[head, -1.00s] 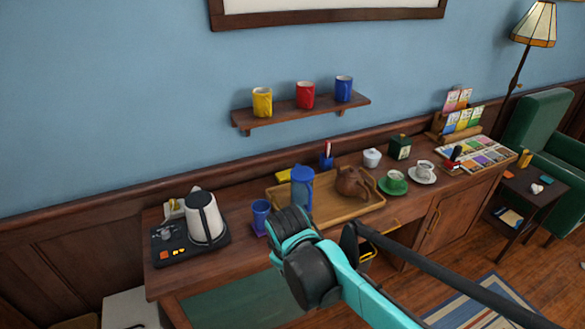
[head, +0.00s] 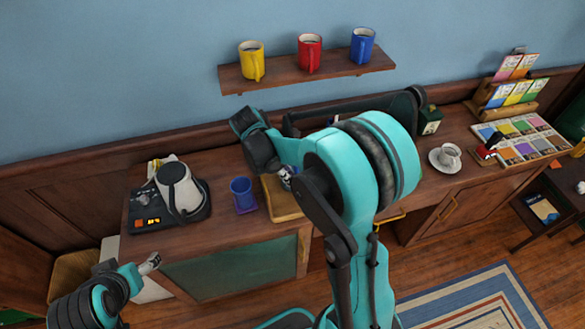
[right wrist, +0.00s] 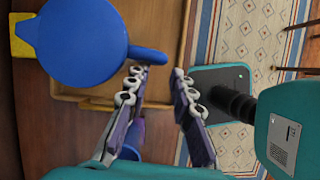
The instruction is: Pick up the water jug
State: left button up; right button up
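The water jug is blue; in the right wrist view I see it (right wrist: 75,40) from above, with its round lid and a handle sticking out to the right. In the head view my right arm hides nearly all of it. My right gripper (right wrist: 158,72) is open, its fingertips close to the end of the handle, which lies just beyond the gap on the left finger's side. I cannot tell whether they touch. In the head view the right gripper (head: 288,178) is mostly hidden by its arm. My left gripper (head: 151,263) is low at the left, its opening unclear.
The jug stands at the wooden tray (right wrist: 98,102). A blue cup (head: 240,193) is left of the tray, with the kettle (head: 180,189) on its base farther left. A white cup on a saucer (head: 447,157) stands to the right. A shelf (head: 290,75) with mugs hangs above.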

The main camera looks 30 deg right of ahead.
aim_at(297, 195)
jog(key=b+x, duration=0.1)
jog(key=x, duration=0.6)
jog(key=shift+d+b, duration=0.1)
jog(key=shift+b, duration=0.25)
grip_shut()
